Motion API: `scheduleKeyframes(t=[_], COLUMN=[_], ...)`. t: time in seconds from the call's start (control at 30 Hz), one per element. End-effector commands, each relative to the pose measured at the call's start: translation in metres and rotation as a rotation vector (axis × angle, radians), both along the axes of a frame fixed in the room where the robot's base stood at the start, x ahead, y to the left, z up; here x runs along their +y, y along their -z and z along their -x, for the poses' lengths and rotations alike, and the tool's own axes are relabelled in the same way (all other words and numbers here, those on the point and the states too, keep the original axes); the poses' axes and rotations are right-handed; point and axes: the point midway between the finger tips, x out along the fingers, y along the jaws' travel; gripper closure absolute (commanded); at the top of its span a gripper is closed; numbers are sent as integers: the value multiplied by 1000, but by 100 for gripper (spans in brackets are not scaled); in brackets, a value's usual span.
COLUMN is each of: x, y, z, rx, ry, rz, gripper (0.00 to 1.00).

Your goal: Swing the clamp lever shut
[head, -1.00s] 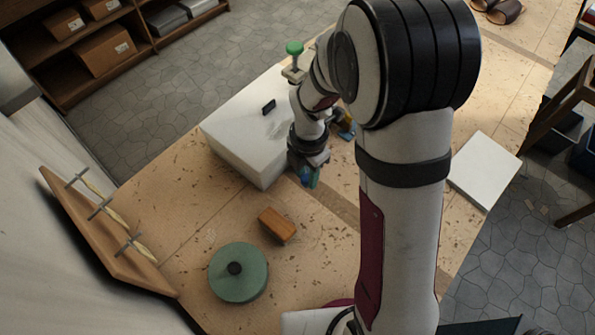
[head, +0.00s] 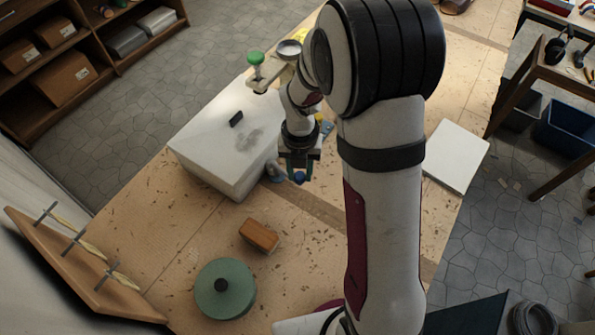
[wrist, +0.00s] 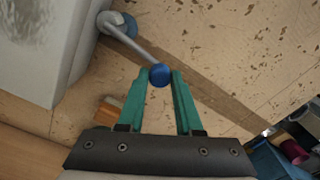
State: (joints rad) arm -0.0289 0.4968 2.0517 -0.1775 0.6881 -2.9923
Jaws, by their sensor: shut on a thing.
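The clamp lever is a grey rod (wrist: 128,44) with a blue ball knob (wrist: 160,75). In the wrist view it runs from a round pivot (wrist: 116,24) beside the pale block to the knob. My gripper (wrist: 158,80) has teal fingers, closed with their tips on either side of the knob. In the head view my gripper (head: 298,172) is just right of the block's front corner, with the blue knob (head: 299,178) between its fingers. The pivot (head: 276,174) shows at the block's side. My wrist hides other parts of the clamp.
The pale block (head: 205,150) stands left of my gripper, with a green-knobbed fixture (head: 255,60) behind it. An orange-brown block (head: 260,234) and a green disc (head: 225,270) lie in front. A white panel (head: 456,155) lies right. A wooden rack (head: 40,250) leans far left.

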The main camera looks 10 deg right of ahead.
Motion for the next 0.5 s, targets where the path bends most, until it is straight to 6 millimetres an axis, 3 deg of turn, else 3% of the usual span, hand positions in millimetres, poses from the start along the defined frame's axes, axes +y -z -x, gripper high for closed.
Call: scheduleKeyframes(t=[0.47, 0.5], x=[-1, -1], y=[0, 0], z=[0, 0], rx=[0, 0], ry=[-10, -10], rz=[0, 0], gripper=[100, 61])
